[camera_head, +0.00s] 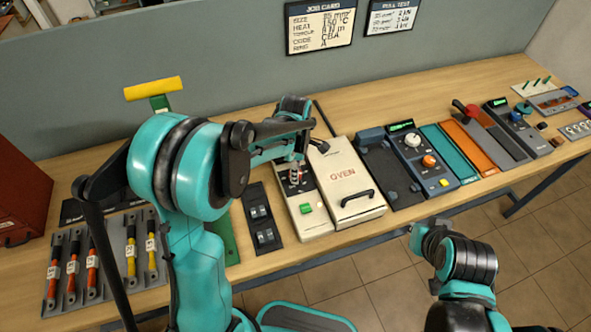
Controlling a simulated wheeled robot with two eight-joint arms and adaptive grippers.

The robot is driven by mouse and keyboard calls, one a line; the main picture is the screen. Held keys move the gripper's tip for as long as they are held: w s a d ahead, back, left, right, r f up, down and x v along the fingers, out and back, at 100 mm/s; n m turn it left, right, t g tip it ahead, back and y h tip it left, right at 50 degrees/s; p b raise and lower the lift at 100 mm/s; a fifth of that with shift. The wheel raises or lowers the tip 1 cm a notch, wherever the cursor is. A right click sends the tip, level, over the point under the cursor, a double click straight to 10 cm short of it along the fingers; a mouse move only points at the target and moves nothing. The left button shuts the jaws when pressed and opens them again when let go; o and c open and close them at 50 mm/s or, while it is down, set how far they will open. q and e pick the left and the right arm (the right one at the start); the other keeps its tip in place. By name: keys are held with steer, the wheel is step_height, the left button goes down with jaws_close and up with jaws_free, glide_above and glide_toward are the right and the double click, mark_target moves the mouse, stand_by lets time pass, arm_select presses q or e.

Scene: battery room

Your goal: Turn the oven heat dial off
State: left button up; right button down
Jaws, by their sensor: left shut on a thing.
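The oven (345,202) is a cream box with "OVEN" in red on its lid and a black handle at the front. A cream control panel (315,222) with a green button (305,208) adjoins its left side. My left gripper (296,178) points down over the back part of this panel and is shut on a small knob there, which looks like the heat dial. The fingers and wrist hide most of the dial, so its setting cannot be read. My right arm is at the lower right, off the bench, and I can make out no fingers on it.
A two-switch black plate (263,226) lies left of the panel. A grey unit with orange knobs (421,160) stands to the right. Red and yellow handled tools lie in a rack (60,285) at the left. A job card (320,24) hangs behind.

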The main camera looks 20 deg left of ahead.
arm_select(q)
steer(key=n, duration=0.3)
steer(key=shift+n, duration=2.3)
steer(key=o, duration=1.2)
steer(key=shift+c, duration=0.2)
steer(key=shift+r, duration=0.1)
step_height(320, 180, up, 12)
